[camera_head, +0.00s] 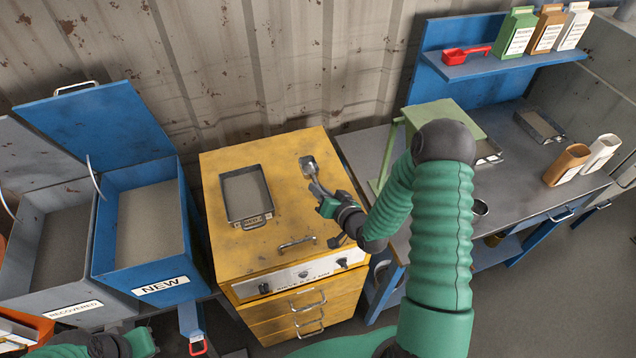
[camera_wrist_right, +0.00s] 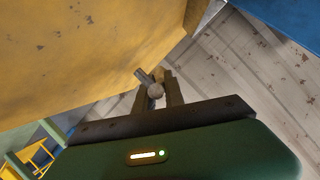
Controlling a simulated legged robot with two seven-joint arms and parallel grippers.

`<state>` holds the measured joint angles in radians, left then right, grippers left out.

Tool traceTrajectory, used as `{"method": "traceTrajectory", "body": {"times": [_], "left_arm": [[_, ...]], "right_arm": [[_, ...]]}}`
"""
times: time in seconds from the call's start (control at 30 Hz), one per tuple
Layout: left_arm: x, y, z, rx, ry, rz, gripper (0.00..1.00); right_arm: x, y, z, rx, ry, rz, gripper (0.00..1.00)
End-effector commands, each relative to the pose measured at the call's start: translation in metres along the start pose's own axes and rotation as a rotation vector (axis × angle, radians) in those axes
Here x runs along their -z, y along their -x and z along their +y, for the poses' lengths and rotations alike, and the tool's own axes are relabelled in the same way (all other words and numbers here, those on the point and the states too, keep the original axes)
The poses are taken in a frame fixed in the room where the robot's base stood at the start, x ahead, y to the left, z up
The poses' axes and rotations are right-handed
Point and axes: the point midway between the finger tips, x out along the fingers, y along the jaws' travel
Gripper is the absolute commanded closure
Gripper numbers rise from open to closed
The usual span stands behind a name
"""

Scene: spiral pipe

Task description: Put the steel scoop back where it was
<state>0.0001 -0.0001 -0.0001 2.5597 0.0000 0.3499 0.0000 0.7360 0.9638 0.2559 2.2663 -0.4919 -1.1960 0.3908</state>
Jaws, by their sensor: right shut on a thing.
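The steel scoop (camera_head: 309,168) is at the back right of the yellow sieve cabinet's top (camera_head: 285,150), over or resting on it; I cannot tell which. My right gripper (camera_head: 318,190) is shut on its handle, which shows as a grey rod with a rounded end (camera_wrist_right: 155,90) between the fingers in the right wrist view. The scoop's head is mostly hidden in that view. My left gripper (camera_head: 142,343) is at the bottom left edge, partly cut off, and its fingers are not clear.
A grey tray (camera_head: 228,208) sits in the cabinet top. A blue NEW bin (camera_head: 150,270) and a grey RECOVERED bin (camera_head: 65,290) stand left. Right is a workbench (camera_head: 500,190) with a green stand (camera_head: 440,118). A red scoop (camera_head: 462,56) lies on the blue shelf (camera_head: 500,66).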

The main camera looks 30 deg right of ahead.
Motion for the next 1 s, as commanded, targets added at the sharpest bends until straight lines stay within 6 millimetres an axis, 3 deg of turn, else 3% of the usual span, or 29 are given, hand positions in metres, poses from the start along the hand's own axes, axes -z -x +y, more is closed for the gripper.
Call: {"method": "traceTrajectory", "body": {"times": [0.1,0.3,0.5,0.83,0.87,0.9,1.0], "left_arm": [[0.002,0.011,0.000,0.000,0.000,0.000,1.00],[0.004,0.016,0.000,0.000,0.000,-0.001,1.00],[0.006,0.025,0.000,0.000,0.000,0.000,1.00],[0.004,0.019,0.000,0.000,0.000,-0.001,1.00],[0.005,0.021,0.000,0.000,0.000,-0.001,1.00],[0.005,0.021,0.000,0.000,0.000,-0.001,1.00],[0.005,0.021,0.000,0.000,0.000,0.000,1.00]], "right_arm": [[0.016,-0.025,0.006,0.002,0.001,0.003,1.00],[0.025,-0.048,0.014,0.001,-0.001,0.001,1.00],[-0.003,-0.057,0.031,0.002,-0.001,-0.001,1.00],[-0.007,-0.059,0.035,0.002,0.001,0.000,1.00],[-0.006,-0.058,0.034,0.001,0.001,0.000,0.82],[-0.006,-0.058,0.034,0.001,0.001,0.000,0.77],[-0.006,-0.058,0.034,0.001,0.000,0.000,0.77]]}}
